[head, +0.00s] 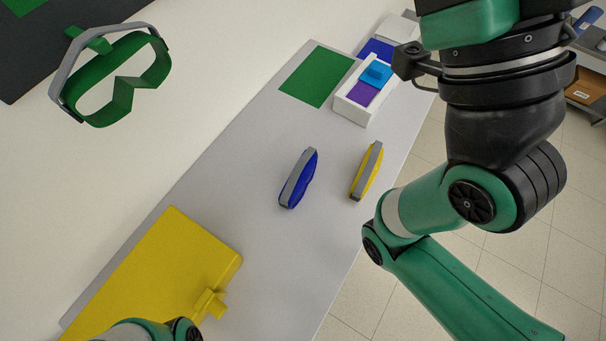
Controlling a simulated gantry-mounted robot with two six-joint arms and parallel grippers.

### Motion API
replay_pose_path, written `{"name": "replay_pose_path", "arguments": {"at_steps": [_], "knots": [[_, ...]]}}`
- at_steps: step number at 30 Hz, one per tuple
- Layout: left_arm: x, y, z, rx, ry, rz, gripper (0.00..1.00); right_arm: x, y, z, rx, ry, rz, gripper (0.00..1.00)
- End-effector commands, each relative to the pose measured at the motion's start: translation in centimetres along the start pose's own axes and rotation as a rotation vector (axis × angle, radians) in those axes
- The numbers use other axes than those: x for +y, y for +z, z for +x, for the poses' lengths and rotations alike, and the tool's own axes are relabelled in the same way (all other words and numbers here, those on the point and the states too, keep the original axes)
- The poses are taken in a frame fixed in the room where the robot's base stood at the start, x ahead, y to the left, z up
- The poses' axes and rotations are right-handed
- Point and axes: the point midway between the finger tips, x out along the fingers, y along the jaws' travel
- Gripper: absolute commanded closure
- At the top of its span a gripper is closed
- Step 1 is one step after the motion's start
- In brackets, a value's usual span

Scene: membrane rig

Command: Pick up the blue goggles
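The blue goggles (298,180) sit on the grey bench top near its middle, seen edge-on, with a grey band along one side. They stand clear of other objects, and no gripper touches them. Neither of my grippers shows in the head view. A green and black arm of mine fills the right side, with its hand end out of the frame. Another piece of my arm shows at the bottom edge, left of centre.
Yellow goggles (367,171) sit just right of the blue ones. Green goggles (122,92) are at upper left. A yellow box (165,267) is at lower left. A green mat (317,76) and a white tray (350,109) with blue and purple blocks lie farther back. The bench (270,255) is otherwise bare.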

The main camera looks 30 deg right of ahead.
Motion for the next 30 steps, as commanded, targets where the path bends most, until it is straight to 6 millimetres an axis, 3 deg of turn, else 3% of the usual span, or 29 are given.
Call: {"name": "replay_pose_path", "arguments": {"at_steps": [14, 20, 30], "knots": [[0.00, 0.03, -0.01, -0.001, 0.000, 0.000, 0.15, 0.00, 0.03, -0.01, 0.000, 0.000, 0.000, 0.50], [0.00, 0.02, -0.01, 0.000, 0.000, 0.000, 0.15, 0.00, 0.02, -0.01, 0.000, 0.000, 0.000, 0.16], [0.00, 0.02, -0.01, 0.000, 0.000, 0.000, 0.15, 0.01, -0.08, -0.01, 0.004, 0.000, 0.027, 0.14]]}}
